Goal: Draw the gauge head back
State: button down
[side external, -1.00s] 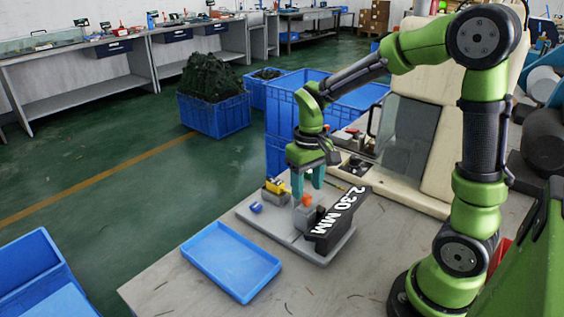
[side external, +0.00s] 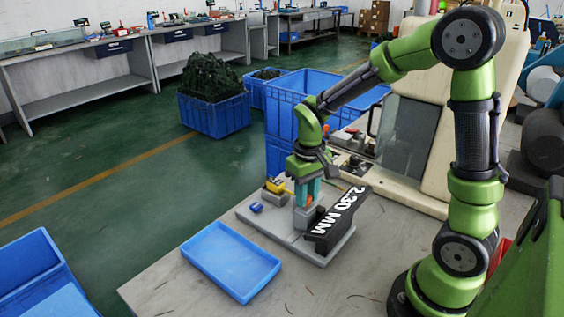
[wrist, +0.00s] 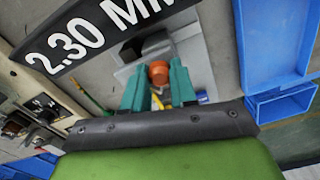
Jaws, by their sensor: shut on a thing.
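The gauge stands on a grey base plate (side external: 322,250), with a black display (side external: 338,217) reading 2.30 MM; the display also shows at the upper left of the wrist view (wrist: 85,38). The gauge's orange head (wrist: 158,73) sits between my teal fingertips in the wrist view. My gripper (side external: 306,203) points down over the gauge, its fingers shut on the orange head. The fingers mostly hide the head in the side view. A yellow part (side external: 275,186) on a grey block and a small blue piece (side external: 256,208) are at the plate's left end.
An empty blue tray (side external: 231,262) lies on the table in front of the plate. Tall blue crates (side external: 280,110) stand behind the table. A machine with a glass door (side external: 405,135) is behind to the right. The table's front left is clear.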

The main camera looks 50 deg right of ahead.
jog(key=shift+a, duration=2.4)
jog(key=c, duration=0.9)
grip_release()
notch_tip(320, 180, up, 17)
